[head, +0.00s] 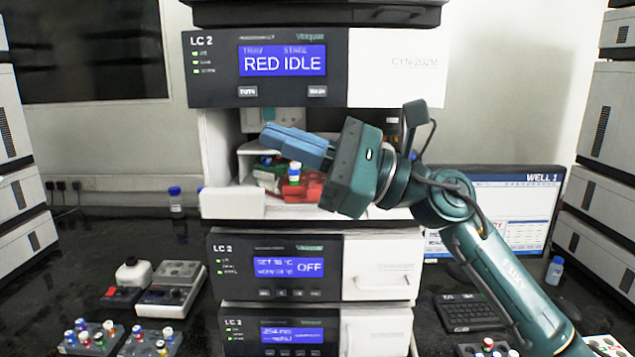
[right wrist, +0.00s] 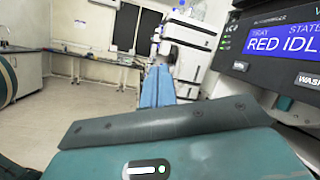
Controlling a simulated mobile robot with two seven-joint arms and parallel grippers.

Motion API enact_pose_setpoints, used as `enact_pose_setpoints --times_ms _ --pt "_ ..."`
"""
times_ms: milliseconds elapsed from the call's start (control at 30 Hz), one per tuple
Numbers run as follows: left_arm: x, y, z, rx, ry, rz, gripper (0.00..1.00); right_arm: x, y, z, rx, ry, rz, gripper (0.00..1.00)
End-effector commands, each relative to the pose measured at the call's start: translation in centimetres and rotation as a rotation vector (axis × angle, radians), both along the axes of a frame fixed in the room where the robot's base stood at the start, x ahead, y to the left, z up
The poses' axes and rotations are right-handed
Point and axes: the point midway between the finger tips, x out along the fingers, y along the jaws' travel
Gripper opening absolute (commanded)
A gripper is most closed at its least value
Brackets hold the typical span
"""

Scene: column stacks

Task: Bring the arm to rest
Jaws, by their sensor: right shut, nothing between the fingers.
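My right arm (head: 505,280) comes in from the lower right and bends in front of the column stack. My right gripper (head: 268,137) is shut and empty, its blue fingers pointing left across the open bay of the LC 2 module (head: 215,150). In the right wrist view its shut fingers (right wrist: 157,82) point away into the room with nothing between them. The gripper body hides part of the bay. My left gripper is not in view.
Below are more LC 2 modules (head: 265,268). A monitor (head: 520,200) and keyboard (head: 480,312) stand behind my arm. Vial racks (head: 92,338) sit at the lower left.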

Motion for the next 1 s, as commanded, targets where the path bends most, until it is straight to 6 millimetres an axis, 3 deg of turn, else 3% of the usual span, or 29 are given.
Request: enact_pose_setpoints --times_ms 33,167,267,467,567,667,800,833,900,1000 --pt "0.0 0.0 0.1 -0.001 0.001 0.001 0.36 0.6 -0.7 -2.0 0.092 0.181 0.035 0.00" --pt "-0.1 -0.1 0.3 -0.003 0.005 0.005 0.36 2.4 -3.1 -6.7 0.338 0.625 0.113 0.00" --pt "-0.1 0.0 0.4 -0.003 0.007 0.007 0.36 3.7 -5.3 -11.3 0.538 0.962 0.161 0.00" --pt "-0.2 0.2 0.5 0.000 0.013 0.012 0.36 4.3 -10.0 -23.3 0.992 1.604 0.227 0.00" --pt "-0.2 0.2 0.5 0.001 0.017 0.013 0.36 2.9 -12.2 -30.3 1.255 1.894 0.239 0.00" --pt "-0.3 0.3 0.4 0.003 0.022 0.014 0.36 0.1 -14.1 -37.2 1.537 2.144 0.236 0.00" --pt "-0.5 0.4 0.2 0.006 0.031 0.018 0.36 -5.7 -16.1 -45.6 1.950 2.401 0.205 0.00" --pt "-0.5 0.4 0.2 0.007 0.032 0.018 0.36 -7.0 -16.4 -47.0 -1.983 -2.376 -0.191 0.00" --pt "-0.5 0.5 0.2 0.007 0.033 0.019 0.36 -10.0 -16.9 -49.9 -1.941 -2.191 -0.151 0.00" --pt "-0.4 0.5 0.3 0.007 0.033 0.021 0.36 -13.4 -17.4 -52.5 -1.900 -1.996 -0.111 0.00"
